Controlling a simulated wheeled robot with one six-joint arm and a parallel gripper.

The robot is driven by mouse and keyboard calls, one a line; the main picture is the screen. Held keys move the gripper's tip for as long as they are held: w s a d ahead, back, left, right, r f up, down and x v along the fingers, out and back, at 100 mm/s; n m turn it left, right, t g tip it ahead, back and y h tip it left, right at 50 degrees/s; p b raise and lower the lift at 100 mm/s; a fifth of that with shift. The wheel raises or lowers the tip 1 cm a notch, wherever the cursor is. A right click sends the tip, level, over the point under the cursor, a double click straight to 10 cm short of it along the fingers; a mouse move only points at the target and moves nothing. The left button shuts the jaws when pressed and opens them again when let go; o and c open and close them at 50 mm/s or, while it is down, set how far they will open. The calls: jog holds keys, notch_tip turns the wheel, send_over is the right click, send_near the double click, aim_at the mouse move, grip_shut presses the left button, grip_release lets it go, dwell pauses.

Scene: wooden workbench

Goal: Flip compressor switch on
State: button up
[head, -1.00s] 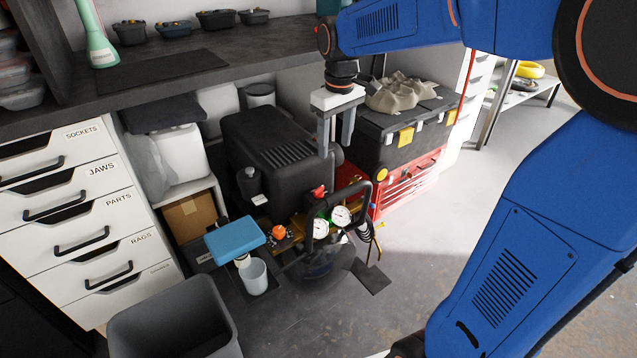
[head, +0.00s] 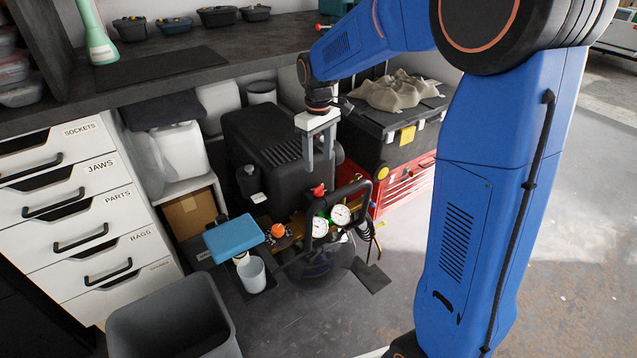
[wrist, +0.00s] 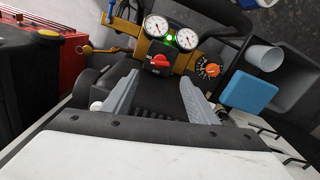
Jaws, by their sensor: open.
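The compressor (head: 262,145) is a black unit under the bench, with a brass-coloured front panel and two white dial gauges. A red switch (head: 318,190) sits on this panel near the gauges; it also shows in the wrist view as a red knob (wrist: 160,63). Its exact setting is too small to tell. A small green light glows beside the gauges. My gripper (head: 319,165) is open and empty, fingers pointing down, above the switch in the head view. In the wrist view the red switch lies between and beyond the fingertips (wrist: 158,78), apart from them.
An orange knob (head: 279,231) is on the panel, left of the switch. A black handle bar (head: 365,190) arches beside the gauges. A red toolbox (head: 405,187) stands right.

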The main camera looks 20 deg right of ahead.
aim_at(318, 187)
notch_tip(318, 187, down, 10)
dwell(0.5)
